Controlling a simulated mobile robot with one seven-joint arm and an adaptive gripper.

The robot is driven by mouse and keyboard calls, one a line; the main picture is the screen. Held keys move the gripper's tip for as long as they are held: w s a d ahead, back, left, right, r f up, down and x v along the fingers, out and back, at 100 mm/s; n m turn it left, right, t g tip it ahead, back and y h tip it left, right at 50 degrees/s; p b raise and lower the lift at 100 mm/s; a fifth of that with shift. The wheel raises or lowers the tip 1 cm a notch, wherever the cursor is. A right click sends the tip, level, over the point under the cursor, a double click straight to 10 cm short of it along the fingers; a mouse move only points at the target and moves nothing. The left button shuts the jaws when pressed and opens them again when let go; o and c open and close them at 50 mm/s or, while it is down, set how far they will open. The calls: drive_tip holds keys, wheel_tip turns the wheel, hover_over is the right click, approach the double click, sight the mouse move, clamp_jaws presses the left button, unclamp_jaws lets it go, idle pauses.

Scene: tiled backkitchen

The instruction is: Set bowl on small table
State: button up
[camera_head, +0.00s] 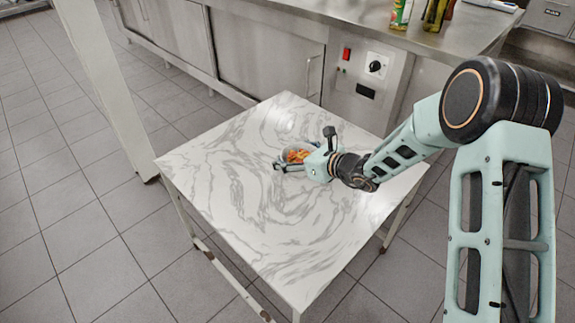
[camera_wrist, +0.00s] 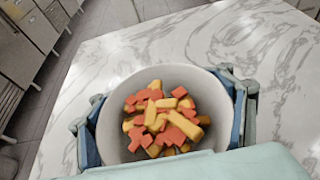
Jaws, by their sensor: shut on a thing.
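A light grey bowl (camera_wrist: 205,85) holds orange-red and yellow food pieces (camera_wrist: 165,120). In the head view the bowl (camera_head: 284,157) is over the middle of the small table (camera_head: 225,215), which has a white marbled top and thin legs. My gripper (camera_wrist: 168,125) is shut on the bowl, with a finger on each side of it in the wrist view. In the head view my gripper (camera_head: 302,155) reaches in from the right and partly hides the bowl. I cannot tell whether the bowl's base touches the tabletop.
A steel counter (camera_head: 265,50) with cabinets and a control panel (camera_head: 368,75) stands behind the table. Bottles (camera_head: 434,14) stand on it at the upper right. A white post (camera_head: 105,80) rises left of the table. The tabletop around the bowl is clear.

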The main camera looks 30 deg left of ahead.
sight(287, 162)
drive_tip(key=f, duration=0.1)
drive_tip(key=w+a+f, duration=0.1)
drive_tip(key=w, duration=0.1)
drive_tip(key=shift+a+f+b, duration=0.25)
drive_tip(key=shift+f+b, duration=0.05)
drive_tip(key=shift+f, duration=0.1)
drive_tip(key=shift+w+f+b, duration=0.1)
drive_tip(key=shift+f+b, duration=0.3)
drive_tip(key=shift+f, duration=1.15)
drive_tip(key=shift+f, duration=0.2)
drive_tip(key=o, duration=1.6)
drive_tip(key=shift+o, duration=0.2)
